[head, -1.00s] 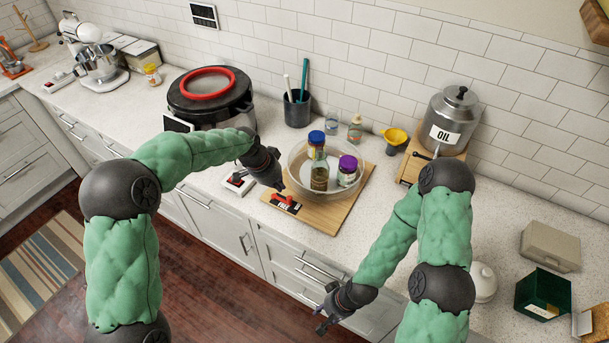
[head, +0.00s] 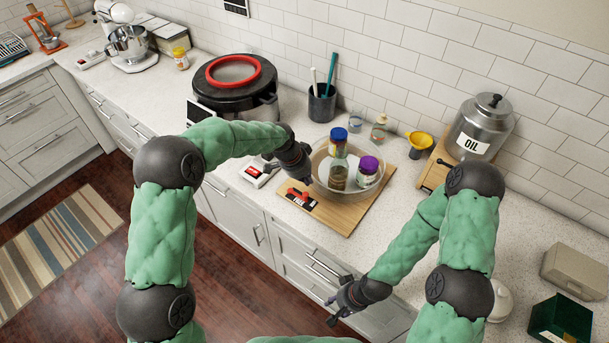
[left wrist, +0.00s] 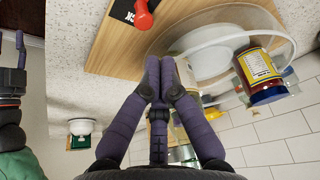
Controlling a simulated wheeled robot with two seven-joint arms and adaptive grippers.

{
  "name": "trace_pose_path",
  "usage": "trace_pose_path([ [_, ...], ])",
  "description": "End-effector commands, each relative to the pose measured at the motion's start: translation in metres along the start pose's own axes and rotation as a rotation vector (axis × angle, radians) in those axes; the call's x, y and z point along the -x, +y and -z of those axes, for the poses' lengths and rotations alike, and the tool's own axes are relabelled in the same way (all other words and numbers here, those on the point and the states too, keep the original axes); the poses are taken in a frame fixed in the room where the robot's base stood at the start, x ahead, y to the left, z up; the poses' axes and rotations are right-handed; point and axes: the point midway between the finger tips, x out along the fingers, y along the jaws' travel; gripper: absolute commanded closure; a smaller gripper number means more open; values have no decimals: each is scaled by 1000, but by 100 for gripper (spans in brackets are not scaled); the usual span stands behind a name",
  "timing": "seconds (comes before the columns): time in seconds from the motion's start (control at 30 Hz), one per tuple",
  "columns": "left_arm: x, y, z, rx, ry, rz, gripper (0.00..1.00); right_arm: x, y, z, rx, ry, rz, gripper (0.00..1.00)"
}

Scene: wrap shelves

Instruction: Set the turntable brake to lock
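The turntable (head: 322,186) is a clear round tray on a wooden board (head: 345,221), with several bottles and jars on it. A red brake lever (head: 294,191) sits on a black label (head: 302,201) at the board's front left corner. In the left wrist view the lever (left wrist: 143,17) shows at the top, beside white letters ending in "CK". I cannot tell its setting surely. My left gripper (head: 306,181) is shut and empty, close beside the lever and the tray rim; its fingertips (left wrist: 160,63) look apart from the lever. My right gripper (head: 331,311) hangs open and empty before the counter.
A white switch box with red (head: 260,171) lies left of the board. A pot with a red ring (head: 235,88), a utensil cup (head: 321,104) and an oil canister (head: 482,126) stand behind. A green box (head: 560,325) is at the right.

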Motion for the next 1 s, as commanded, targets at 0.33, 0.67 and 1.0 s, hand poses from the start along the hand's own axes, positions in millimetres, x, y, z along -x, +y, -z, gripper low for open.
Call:
trace_pose_path([
  [0.33, -47, 0, 0, 0, 0, 0, 100, -2, 1, 0, 0, 0, 0, 60],
  [0.67, -54, -1, 0, 0, 1, 2, 100, -2, 1, 0, 0, 0, 0, 60],
  [1.0, -53, 1, -1, -19, 1, -7, 100, -3, 1, 0, 0, 0, 0, 60],
])
